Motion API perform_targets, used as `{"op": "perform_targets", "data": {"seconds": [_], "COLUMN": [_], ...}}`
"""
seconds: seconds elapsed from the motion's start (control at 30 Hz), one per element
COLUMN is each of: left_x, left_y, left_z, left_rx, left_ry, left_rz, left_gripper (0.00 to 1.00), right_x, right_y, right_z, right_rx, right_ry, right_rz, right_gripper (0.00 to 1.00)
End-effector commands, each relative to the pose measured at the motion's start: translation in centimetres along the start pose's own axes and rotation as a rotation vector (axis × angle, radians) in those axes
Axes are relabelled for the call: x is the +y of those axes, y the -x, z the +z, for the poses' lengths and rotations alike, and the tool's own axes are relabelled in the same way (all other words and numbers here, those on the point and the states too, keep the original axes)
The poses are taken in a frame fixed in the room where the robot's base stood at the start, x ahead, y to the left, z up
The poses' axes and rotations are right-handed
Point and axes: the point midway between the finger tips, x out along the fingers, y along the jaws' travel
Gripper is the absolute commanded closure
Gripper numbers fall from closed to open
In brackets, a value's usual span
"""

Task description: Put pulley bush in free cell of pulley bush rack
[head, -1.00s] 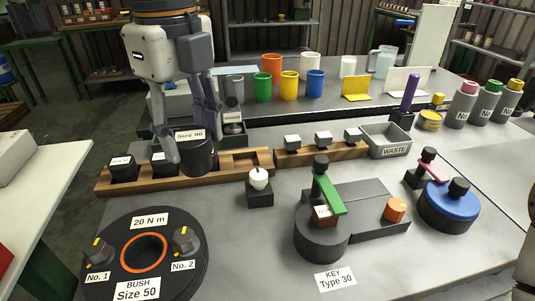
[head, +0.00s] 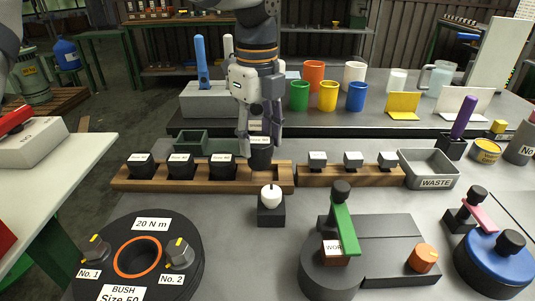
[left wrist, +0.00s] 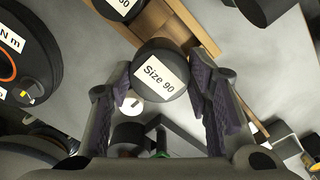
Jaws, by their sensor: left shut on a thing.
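My left gripper (head: 260,140) points down and is shut on a black pulley bush (head: 260,158) with a white label. In the left wrist view the bush (left wrist: 160,88) sits between the fingers, and its label reads Size 90. The wooden pulley bush rack (head: 205,187) holds three black bushes (head: 140,165) in its left cells. The held bush is at the rack's right end, where the free cell is, and hides part of that cell. I cannot tell whether its bottom is inside the cell or just above. My right gripper is out of view.
A white ball-topped part on a black block (head: 271,205) stands just in front of the rack's right end. A second wooden rack (head: 350,178) with metal-topped parts adjoins on the right, then the waste bin (head: 430,170). Coloured cups (head: 328,96) stand behind.

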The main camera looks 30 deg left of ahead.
Motion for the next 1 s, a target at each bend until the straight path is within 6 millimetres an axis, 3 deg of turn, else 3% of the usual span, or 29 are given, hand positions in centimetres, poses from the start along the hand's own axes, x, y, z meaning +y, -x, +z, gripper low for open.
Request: {"op": "perform_targets", "data": {"seconds": [0.27, 0.4, 0.77, 0.8, 0.87, 1.0], "left_x": [-2.1, -1.9, -1.9, -1.9, -1.9, -1.9], "left_y": [-2.5, -4.8, -5.3, -5.4, -5.4, -5.4], "left_z": [0.6, 0.6, 0.6, 0.6, 0.6, 0.6], "left_rx": [0.0, -0.002, -0.003, -0.003, -0.002, -0.002], "left_ry": [-0.001, -0.001, -0.001, -0.001, -0.001, -0.001], "left_rz": [-0.003, -0.005, -0.01, -0.008, -0.008, -0.007], "left_gripper": [1.0, 1.0, 1.0, 0.5, 0.37, 0.35], "right_x": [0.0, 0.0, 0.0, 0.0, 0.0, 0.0], "right_y": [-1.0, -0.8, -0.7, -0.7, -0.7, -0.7], "right_z": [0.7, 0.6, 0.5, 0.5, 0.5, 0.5], "right_rx": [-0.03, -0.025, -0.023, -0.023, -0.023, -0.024], "right_ry": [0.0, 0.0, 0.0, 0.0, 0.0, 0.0], "right_rz": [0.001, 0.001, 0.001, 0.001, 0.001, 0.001], "right_gripper": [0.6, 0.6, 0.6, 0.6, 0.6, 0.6]}}
